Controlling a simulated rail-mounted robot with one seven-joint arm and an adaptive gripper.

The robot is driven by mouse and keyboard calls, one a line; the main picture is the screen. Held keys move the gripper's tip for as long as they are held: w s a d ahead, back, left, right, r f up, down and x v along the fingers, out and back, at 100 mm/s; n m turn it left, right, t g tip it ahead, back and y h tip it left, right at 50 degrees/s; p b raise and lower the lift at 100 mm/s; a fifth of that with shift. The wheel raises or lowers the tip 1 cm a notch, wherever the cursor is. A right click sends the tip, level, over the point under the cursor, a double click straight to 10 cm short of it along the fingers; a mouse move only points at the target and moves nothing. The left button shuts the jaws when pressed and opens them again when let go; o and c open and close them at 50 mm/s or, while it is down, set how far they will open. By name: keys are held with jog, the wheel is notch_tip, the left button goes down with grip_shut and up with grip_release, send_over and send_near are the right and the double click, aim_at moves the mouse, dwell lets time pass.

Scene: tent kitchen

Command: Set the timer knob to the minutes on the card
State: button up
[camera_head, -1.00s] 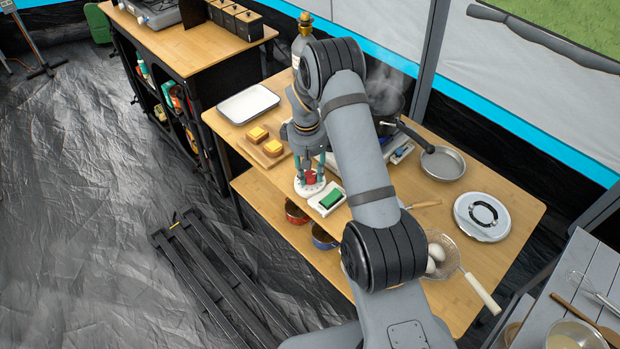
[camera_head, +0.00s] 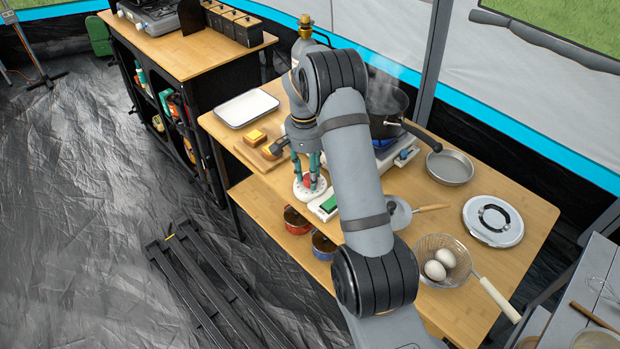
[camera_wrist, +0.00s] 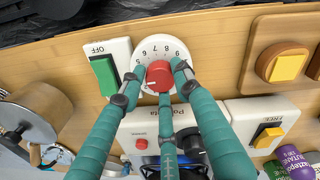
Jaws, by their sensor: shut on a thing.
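The timer is a round white dial (camera_wrist: 178,46) with black numbers around a red knob (camera_wrist: 159,74). It stands near the table's front edge, and its white base (camera_head: 300,193) also shows in the head view. My gripper (camera_wrist: 160,70) is shut on the red knob, with teal fingers on either side of it. The gripper points down at the timer in the head view (camera_head: 308,178). The fingers cover some of the numbers, and I cannot tell the exact setting. I cannot make out the card in either view.
A green switch marked OFF (camera_wrist: 104,75) stands close beside the timer. An orange switch (camera_wrist: 268,137) and a wooden board with yellow-topped pieces (camera_head: 247,149) are also near. Behind are a white tray (camera_head: 246,109) and a steaming pan (camera_head: 388,106).

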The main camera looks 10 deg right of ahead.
jog(key=shift+s+a+f+m+b, duration=0.15)
jog(key=shift+m+b, duration=0.1)
jog(key=shift+m, duration=0.35)
jog(key=shift+s+f+m+b, duration=0.1)
jog(key=shift+m+b, duration=0.1)
jog(key=shift+m, duration=0.4)
jog(key=o, duration=0.8)
jog(key=shift+a+r, duration=0.1)
jog(key=o, duration=0.3)
jog(key=shift+w+r, duration=0.1)
jog(key=shift+w+r, duration=0.1)
